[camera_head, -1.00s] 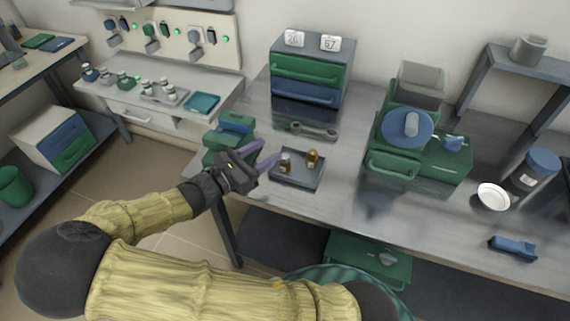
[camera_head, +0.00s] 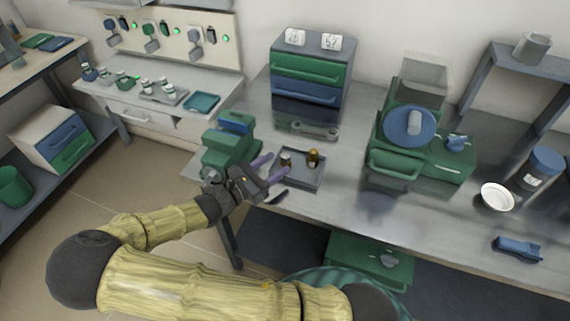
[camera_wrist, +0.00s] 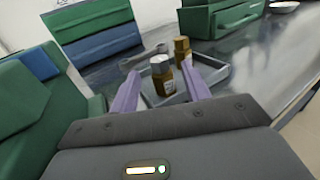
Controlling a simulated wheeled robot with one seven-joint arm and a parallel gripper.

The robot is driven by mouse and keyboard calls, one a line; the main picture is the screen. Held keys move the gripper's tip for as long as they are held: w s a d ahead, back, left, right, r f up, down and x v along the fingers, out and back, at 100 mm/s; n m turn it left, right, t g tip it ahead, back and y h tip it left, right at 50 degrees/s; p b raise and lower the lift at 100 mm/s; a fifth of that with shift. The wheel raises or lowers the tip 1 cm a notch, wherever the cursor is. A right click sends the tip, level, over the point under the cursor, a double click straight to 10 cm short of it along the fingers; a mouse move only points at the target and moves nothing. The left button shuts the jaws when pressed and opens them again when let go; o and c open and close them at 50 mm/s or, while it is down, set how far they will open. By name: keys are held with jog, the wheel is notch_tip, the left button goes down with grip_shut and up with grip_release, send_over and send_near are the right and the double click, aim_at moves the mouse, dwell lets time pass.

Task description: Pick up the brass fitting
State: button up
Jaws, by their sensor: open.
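Two small brown-gold items stand upright in a shallow grey tray (camera_head: 304,183). The farther one, plain brass-coloured in the head view, looks like the brass fitting (camera_head: 313,157); it also shows in the wrist view (camera_wrist: 182,48). The nearer one is a brown bottle (camera_head: 286,160) with a pale top and label, seen in the wrist view too (camera_wrist: 162,80). My gripper (camera_head: 278,166) is open, its purple fingers at the tray's left side. In the wrist view the fingers (camera_wrist: 161,82) flank the nearer bottle, with the fitting beyond. I cannot tell whether they touch anything.
A green vise-like device (camera_head: 228,145) stands close to my gripper's left. A grey wrench-like tool (camera_head: 315,130) lies behind the tray, before a drawer cabinet (camera_head: 308,70). A green machine (camera_head: 400,135) stands to the right. Bench is clear between tray and machine.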

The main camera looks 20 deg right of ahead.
aim_at(281, 160)
jog(key=x, duration=0.5)
dwell(0.4)
grip_shut()
jog(key=shift+r, duration=0.1)
notch_tip(281, 160, up, 18)
jog(key=p, duration=0.3)
dwell(0.9)
